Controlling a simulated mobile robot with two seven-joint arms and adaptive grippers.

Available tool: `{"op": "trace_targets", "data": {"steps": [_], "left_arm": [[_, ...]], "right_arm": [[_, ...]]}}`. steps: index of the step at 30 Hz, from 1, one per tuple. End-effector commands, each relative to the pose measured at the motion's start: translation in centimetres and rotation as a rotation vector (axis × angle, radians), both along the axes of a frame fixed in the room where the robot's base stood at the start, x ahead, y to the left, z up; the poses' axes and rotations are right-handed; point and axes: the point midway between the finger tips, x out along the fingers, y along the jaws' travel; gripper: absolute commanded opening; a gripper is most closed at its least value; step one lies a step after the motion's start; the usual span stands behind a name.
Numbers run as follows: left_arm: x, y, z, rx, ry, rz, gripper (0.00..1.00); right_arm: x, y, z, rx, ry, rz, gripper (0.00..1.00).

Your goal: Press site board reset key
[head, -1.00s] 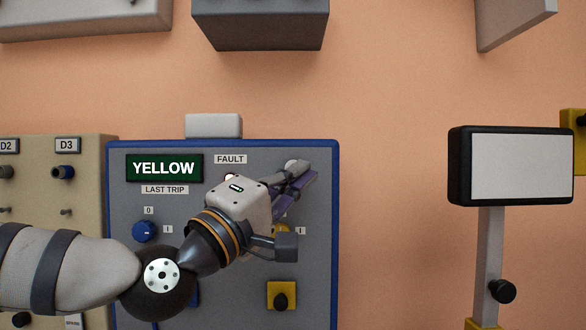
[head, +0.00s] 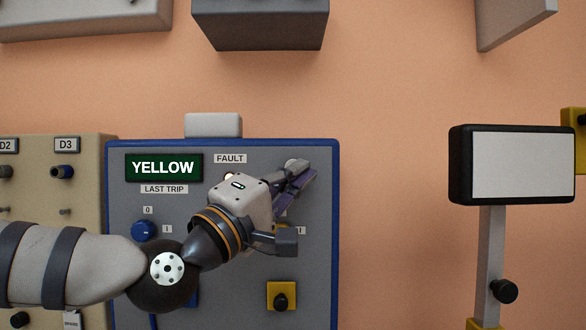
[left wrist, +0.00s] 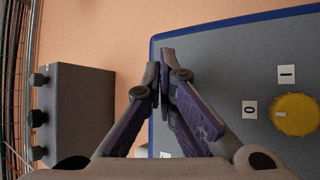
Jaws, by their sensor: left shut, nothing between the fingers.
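The site board (head: 320,240) is a grey panel with a blue rim and a green "YELLOW" display (head: 163,168) above a "LAST TRIP" label. My left gripper (head: 302,170) is shut and empty, with its fingertips in front of the board's upper right. A pale round part (head: 292,163) shows just behind the fingertips. I cannot tell whether it is the reset key or whether the fingers touch it. In the left wrist view the closed fingertips (left wrist: 165,58) are by the board's blue edge, and no key shows there. My right gripper is not in view.
The board also carries a blue knob (head: 144,230), a yellow knob (left wrist: 296,114), and a yellow plate with a black knob (head: 281,296). A beige panel (head: 92,190) adjoins on the left. A white-faced screen (head: 520,166) stands on a post at right. Bare wall lies between.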

Motion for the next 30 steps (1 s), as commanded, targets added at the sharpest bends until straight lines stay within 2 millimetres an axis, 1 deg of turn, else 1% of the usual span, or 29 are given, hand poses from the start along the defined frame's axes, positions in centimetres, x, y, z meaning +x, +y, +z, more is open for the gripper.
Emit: {"op": "trace_targets", "data": {"steps": [20, 23, 30], "left_arm": [[0.7, 0.0, 0.0, 0.000, 0.000, 0.000, 0.00], [0.3, 0.0, 0.1, -0.001, -0.001, 0.000, 0.00], [-1.3, 0.0, 0.3, 0.000, -0.002, -0.001, 0.00]], "right_arm": [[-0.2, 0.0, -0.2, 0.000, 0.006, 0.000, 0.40], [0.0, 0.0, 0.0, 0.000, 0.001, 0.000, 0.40], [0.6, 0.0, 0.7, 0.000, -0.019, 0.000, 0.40]]}}
